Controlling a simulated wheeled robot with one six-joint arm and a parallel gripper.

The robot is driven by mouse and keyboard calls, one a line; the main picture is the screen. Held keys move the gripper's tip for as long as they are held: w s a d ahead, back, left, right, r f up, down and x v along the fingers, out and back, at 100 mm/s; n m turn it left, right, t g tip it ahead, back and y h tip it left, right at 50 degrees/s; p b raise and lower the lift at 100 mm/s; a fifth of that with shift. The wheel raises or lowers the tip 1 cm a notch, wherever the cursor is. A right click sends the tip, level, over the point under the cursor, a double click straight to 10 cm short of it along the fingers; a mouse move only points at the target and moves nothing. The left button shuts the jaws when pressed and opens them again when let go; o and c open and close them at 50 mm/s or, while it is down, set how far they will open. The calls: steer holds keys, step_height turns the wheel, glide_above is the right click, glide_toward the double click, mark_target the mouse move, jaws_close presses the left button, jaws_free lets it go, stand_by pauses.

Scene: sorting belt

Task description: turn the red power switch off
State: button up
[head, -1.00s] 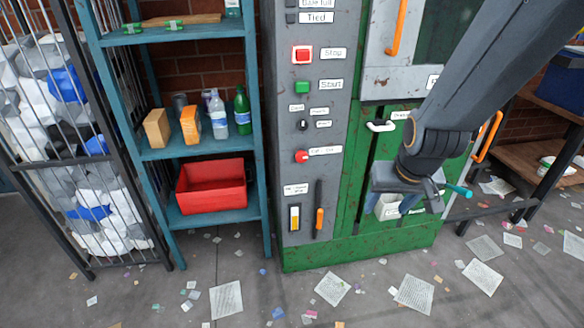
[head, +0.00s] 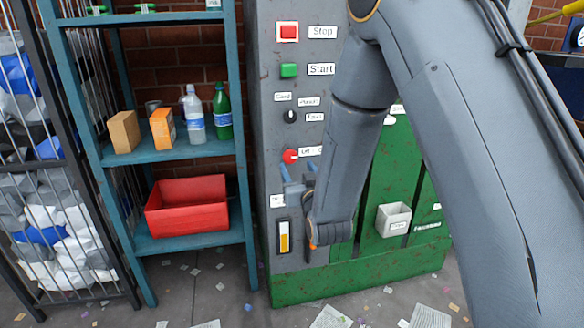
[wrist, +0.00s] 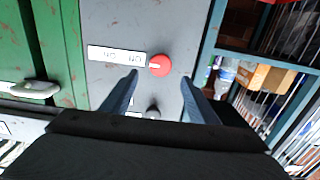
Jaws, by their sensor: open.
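The red power switch (head: 290,156) is a round red knob on the grey control panel, beside a white label (head: 309,151). In the wrist view the knob (wrist: 160,64) has a white mark pointing to the label (wrist: 116,55), which appears upside down. My gripper (head: 298,170) is open and empty, just below the knob in the head view. In the wrist view my gripper (wrist: 160,78) has one blue-grey finger on each side of the knob, with gaps showing. Whether the tips reach the panel I cannot tell.
Above the switch are a black selector (head: 290,116), a green Start button (head: 289,70) and a red Stop button (head: 288,32). Below is a yellow-and-white switch (head: 283,237). A blue shelf (head: 175,154) with bottles, boxes and a red bin (head: 187,205) stands left.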

mark_target(291, 156)
steer(key=x, duration=0.7)
steer(key=shift+w+a, duration=0.15)
steer(key=shift+w, duration=0.15)
steer(key=c, duration=1)
